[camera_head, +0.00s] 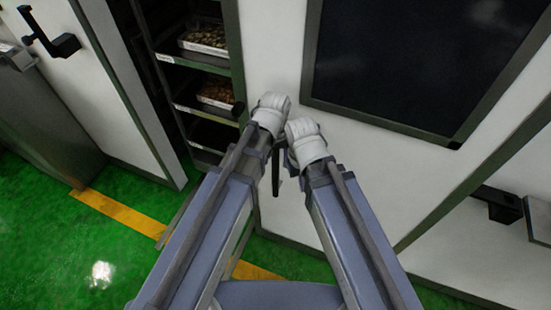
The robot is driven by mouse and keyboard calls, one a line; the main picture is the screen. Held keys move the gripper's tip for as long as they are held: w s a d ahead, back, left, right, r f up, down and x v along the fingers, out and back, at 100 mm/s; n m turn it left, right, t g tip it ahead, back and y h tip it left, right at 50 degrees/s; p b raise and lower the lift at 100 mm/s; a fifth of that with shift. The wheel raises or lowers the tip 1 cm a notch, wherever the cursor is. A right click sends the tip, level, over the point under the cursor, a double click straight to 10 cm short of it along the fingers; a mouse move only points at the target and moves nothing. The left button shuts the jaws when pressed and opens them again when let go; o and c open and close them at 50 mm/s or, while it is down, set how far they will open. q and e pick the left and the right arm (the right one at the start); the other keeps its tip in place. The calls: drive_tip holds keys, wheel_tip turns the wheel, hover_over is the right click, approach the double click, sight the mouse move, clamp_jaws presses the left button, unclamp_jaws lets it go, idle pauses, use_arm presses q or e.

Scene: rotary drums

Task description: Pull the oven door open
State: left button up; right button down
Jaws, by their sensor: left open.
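The oven door is most likely the large white panel (275,35) with a dark window (425,55). My two arms reach up from the bottom and their pale wrists come close together in front of its left part. My left gripper (277,160) is open, mostly hidden beside and below its wrist, close to the panel. Dark narrow parts show between the wrists; I cannot tell whether they are fingers or a handle. Contact with the door cannot be judged.
A dark rack opening (190,105) left of the panel holds trays of food (205,40). Another white panel with a black handle (50,40) stands at the far left. A black handle (500,204) is at right. Green floor (60,230) with a yellow line lies open at lower left.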

use_arm(q)
drive_tip(key=shift+r, duration=0.1)
wheel_tip(320, 180, up, 8)
drive_tip(key=p, duration=0.8)
drive_tip(key=shift+f, duration=0.2)
drive_tip(key=shift+s+a+f+b, duration=0.1)
drive_tip(key=shift+s+f+b, duration=0.1)
drive_tip(key=shift+s+b, duration=0.1)
drive_tip(key=s+a+f+m+y+b, duration=0.1)
drive_tip(key=s+a+f+m+b, duration=0.1)
drive_tip(key=s, duration=0.6)
drive_tip(key=shift+a+f+b, duration=0.55)
drive_tip(key=shift+a+b, duration=0.05)
drive_tip(key=shift+a, duration=0.1)
